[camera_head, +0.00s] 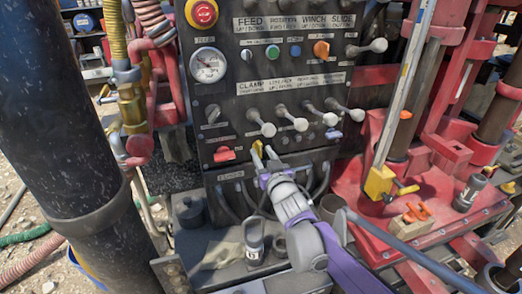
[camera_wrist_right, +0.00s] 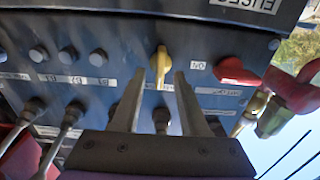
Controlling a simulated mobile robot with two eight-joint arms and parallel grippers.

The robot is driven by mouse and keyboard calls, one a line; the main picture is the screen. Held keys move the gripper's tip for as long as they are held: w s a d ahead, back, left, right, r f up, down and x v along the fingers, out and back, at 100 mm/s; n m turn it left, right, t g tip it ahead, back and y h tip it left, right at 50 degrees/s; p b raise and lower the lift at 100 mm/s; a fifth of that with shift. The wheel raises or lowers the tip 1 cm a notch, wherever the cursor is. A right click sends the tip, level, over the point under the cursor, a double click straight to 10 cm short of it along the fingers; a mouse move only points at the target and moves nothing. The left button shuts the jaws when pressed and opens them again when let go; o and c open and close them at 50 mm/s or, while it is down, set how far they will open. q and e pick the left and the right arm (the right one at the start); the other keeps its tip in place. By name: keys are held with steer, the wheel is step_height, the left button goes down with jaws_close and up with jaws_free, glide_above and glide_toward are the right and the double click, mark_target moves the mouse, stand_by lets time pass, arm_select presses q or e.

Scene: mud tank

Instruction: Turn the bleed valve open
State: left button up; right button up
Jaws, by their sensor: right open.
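A small yellow handle (camera_head: 257,148) sits low on the dark control panel, just right of a red knob. I take it as the bleed valve; its label is too small to read. In the right wrist view the yellow handle (camera_wrist_right: 162,60) points along the fingers. My right gripper (camera_head: 263,165), on a purple and grey arm, is just below it. In the wrist view the right gripper (camera_wrist_right: 166,73) is open, its tips on either side of the handle's lower end. I cannot tell whether they touch it. My left gripper is out of view.
The red knob (camera_head: 224,154) is close to the left. Several lever knobs (camera_head: 300,124) stick out above, and hoses hang below the panel. A thick dark pipe (camera_head: 60,120) stands at left. A red machine base (camera_head: 400,220) with a yellow-footed bar is at right.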

steer(key=shift+w+a, duration=0.2)
steer(key=shift+w, duration=0.5)
jaws_close()
